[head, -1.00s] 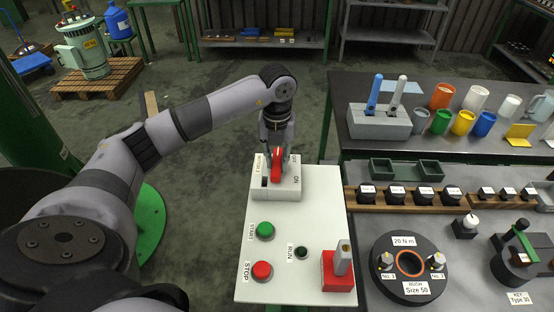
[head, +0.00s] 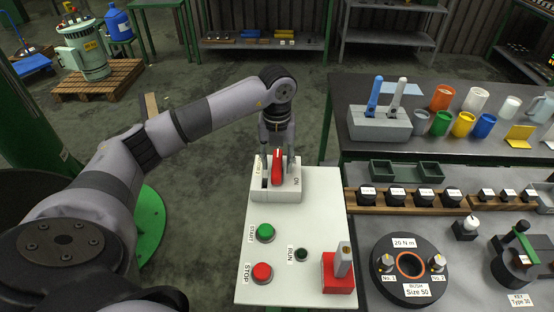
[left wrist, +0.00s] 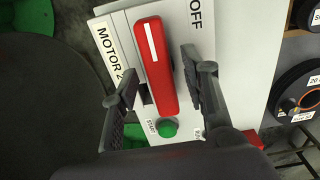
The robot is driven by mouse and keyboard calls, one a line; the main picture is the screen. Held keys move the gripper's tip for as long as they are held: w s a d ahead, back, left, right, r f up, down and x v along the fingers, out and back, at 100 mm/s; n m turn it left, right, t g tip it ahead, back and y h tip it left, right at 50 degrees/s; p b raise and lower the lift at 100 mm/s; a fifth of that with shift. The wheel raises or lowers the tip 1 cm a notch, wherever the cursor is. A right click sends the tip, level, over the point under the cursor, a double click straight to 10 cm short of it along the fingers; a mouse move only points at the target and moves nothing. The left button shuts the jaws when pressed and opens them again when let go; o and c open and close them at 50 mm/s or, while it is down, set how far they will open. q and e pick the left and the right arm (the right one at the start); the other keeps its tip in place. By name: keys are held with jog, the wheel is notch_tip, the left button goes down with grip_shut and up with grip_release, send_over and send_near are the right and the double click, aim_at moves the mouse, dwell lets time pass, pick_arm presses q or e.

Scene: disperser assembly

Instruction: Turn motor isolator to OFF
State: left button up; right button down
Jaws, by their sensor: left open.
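The motor isolator is a grey box (head: 262,192) with a red handle (head: 277,168) at the far end of the white panel. In the left wrist view, the handle (left wrist: 157,70) is long, with a white line on its far end, and points away from the buttons. The word OFF (left wrist: 201,14) is near that far end, to its right. ON shows in the head view right of the handle. My left gripper (head: 277,160) is open, one finger on each side of the handle; in the wrist view gaps show. My right gripper is not in view.
The white panel (head: 300,215) also holds a green START button (head: 265,232), a red STOP button (head: 262,272), a small RUN lamp (head: 301,254) and a red block with a grey lever (head: 339,280). A crowded workbench (head: 440,160) stands at the right.

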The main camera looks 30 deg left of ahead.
aim_at(277, 162)
pick_arm(q)
notch_tip(277, 162, up, 12)
dwell(0.6)
jog(key=shift+f, duration=0.1)
dwell(0.4)
